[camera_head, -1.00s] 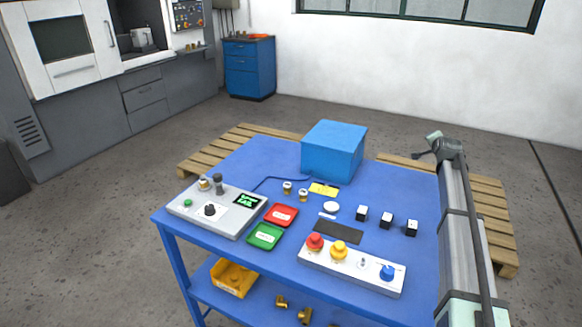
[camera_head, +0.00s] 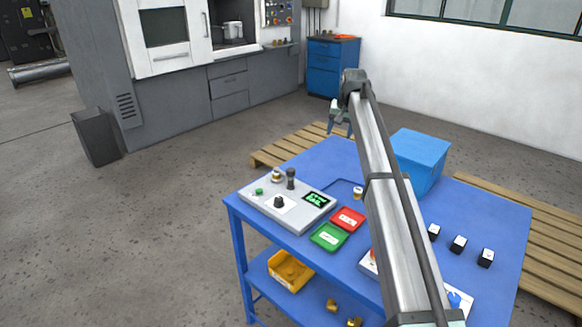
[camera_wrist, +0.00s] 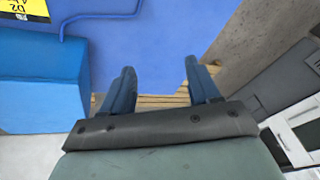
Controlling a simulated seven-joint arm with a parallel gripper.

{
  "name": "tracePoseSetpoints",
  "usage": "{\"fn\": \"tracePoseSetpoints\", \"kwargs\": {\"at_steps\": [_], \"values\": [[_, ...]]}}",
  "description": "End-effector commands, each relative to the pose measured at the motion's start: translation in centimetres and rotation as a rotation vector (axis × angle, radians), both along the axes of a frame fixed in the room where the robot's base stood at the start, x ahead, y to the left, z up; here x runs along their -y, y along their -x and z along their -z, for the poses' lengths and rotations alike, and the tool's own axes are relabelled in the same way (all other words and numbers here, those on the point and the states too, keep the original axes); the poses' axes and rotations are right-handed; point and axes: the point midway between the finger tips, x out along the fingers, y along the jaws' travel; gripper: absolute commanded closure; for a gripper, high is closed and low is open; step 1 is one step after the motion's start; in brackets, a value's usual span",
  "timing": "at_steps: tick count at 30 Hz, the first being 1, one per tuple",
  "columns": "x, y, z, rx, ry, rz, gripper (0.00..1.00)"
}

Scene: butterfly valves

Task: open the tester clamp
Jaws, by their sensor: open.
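The tester (camera_head: 288,204) is a grey box with a green-lit display on the left of the blue table (camera_head: 490,240). A dark upright clamp handle (camera_head: 291,178) stands at its back edge, beside a brass valve (camera_head: 277,175). Whether the clamp is open or shut is too small to tell. My gripper (camera_head: 338,124) is beyond the table's back edge, well behind the tester and touching nothing. In the wrist view my gripper (camera_wrist: 160,86) shows two dark blue fingers spread apart with nothing between them. The tester is not in the wrist view.
A blue box (camera_head: 420,160) stands at the table's back; it also shows in the wrist view (camera_wrist: 40,90). Red (camera_head: 348,219) and green (camera_head: 329,237) trays lie beside the tester. My arm hides part of the control strip. Black-and-white blocks (camera_head: 458,244) sit at right.

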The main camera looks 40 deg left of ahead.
Motion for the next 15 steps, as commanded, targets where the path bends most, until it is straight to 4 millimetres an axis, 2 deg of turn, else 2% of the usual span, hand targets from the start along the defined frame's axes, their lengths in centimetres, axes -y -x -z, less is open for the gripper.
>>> {"fn": "tracePoseSetpoints", "kwargs": {"at_steps": [1, 3, 7, 10, 15], "values": [[-2.3, 2.5, -0.5, -0.016, 0.051, -0.077, 0.39], [-4.2, 5.7, -0.9, -0.04, 0.118, -0.176, 0.39], [-6.8, 10.7, -1.7, -0.079, 0.221, -0.325, 0.39], [-8.0, 13.3, -2.2, -0.102, 0.274, -0.404, 0.39], [-8.7, 15.4, -2.5, -0.121, 0.316, -0.466, 0.39]]}}
